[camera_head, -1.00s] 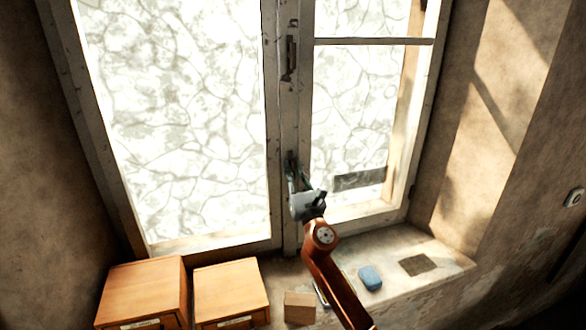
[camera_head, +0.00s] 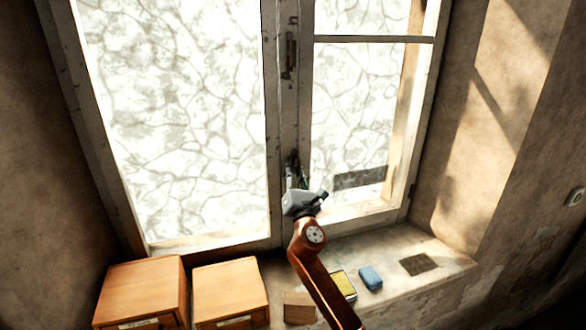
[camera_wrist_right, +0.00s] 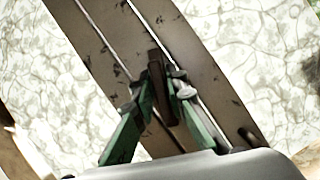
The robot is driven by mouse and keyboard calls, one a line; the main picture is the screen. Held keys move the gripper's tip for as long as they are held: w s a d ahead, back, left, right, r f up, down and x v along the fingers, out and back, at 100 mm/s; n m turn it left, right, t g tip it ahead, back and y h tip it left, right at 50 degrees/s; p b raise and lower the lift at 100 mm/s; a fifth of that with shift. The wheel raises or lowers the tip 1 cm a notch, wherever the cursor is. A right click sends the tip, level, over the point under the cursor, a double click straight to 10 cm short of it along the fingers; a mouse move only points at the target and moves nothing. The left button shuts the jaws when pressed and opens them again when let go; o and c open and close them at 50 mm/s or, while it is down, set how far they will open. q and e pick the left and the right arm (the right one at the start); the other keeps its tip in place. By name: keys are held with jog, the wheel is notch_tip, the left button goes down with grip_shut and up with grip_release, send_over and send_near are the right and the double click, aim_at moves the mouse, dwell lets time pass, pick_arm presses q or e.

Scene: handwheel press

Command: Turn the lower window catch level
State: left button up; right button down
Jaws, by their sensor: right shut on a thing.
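The lower window catch (camera_wrist_right: 157,62) is a dark, narrow handle on the pale middle post of the window. In the right wrist view it lies between the two green-sided fingers of my right gripper (camera_wrist_right: 161,90), which is shut on it. It runs roughly along the post, slightly tilted to it. In the head view my right gripper (camera_head: 296,168) reaches up to the post's lower part and hides most of the catch. Another dark upper catch (camera_head: 290,52) stands upright higher on the same post. My left gripper is out of view.
Two wooden boxes (camera_head: 140,285) (camera_head: 228,288) and a small wooden block (camera_head: 299,307) stand at the sill's left and middle. A yellow item (camera_head: 343,284), a blue block (camera_head: 370,278) and a flat brown patch (camera_head: 418,264) lie right of my arm. Glass panes flank the post.

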jog(key=m+h, duration=0.1)
jog(key=m, duration=0.2)
jog(key=m+h, duration=0.1)
jog(key=m, duration=0.2)
jog(key=shift+d+g+h, duration=0.1)
jog(key=shift+g+h, duration=0.2)
jog(key=shift+g, duration=0.1)
jog(key=m+g+h+p, duration=0.1)
jog(key=m, duration=0.3)
jog(key=shift+m, duration=0.4)
jog(key=m, duration=0.1)
jog(key=m+g+p, duration=0.1)
jog(key=m, duration=0.1)
jog(key=m+g+h+p, duration=0.1)
jog(key=m, duration=0.1)
jog(key=shift+w+d+f, duration=0.1)
jog(key=shift+f, duration=0.2)
jog(key=c, duration=2)
grip_release()
jog(key=shift+d, duration=0.1)
